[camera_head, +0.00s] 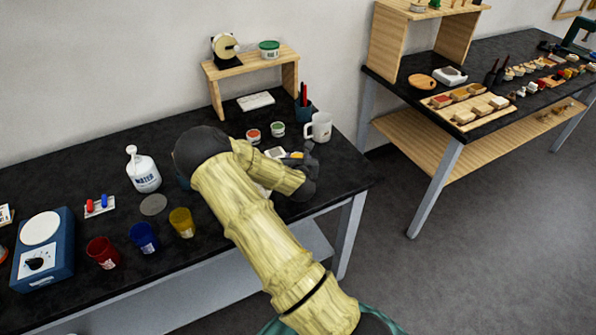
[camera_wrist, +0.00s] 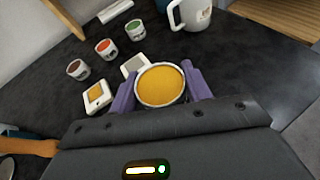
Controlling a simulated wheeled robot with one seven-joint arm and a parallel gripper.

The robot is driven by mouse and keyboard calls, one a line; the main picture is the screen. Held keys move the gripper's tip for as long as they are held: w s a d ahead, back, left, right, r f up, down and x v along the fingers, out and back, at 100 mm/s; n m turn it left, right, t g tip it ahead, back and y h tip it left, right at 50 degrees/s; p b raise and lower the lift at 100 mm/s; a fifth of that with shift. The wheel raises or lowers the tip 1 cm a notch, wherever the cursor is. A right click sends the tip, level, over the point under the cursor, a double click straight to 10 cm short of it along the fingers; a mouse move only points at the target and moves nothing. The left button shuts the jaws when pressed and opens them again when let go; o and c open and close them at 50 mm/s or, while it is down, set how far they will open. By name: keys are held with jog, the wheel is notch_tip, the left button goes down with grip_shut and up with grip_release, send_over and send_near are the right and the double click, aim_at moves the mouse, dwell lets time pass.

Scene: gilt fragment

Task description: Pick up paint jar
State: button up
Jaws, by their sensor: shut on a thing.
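My gripper (camera_wrist: 160,88) is shut on a paint jar (camera_wrist: 160,85) with yellow-orange paint and a pale rim. In the wrist view the two purple fingers press on its left and right sides. In the head view my gripper (camera_head: 299,165) is at the right end of the black table, and my arm hides most of the jar; only a bit of yellow shows there. Three other paint jars stand beyond it: a green one (camera_wrist: 135,29), an orange-red one (camera_wrist: 106,48) and a brownish one (camera_wrist: 77,68). I cannot tell whether the held jar touches the table.
A white mug (camera_head: 319,127) stands close behind my gripper. Small square pans (camera_wrist: 97,96) lie left of the held jar. A small wooden shelf (camera_head: 250,62), a pen cup (camera_head: 304,110) and a white bottle (camera_head: 143,170) stand farther off. Coloured cups (camera_head: 181,222) line the front edge.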

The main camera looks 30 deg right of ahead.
jog(key=shift+r, duration=1)
jog(key=shift+f, duration=0.1)
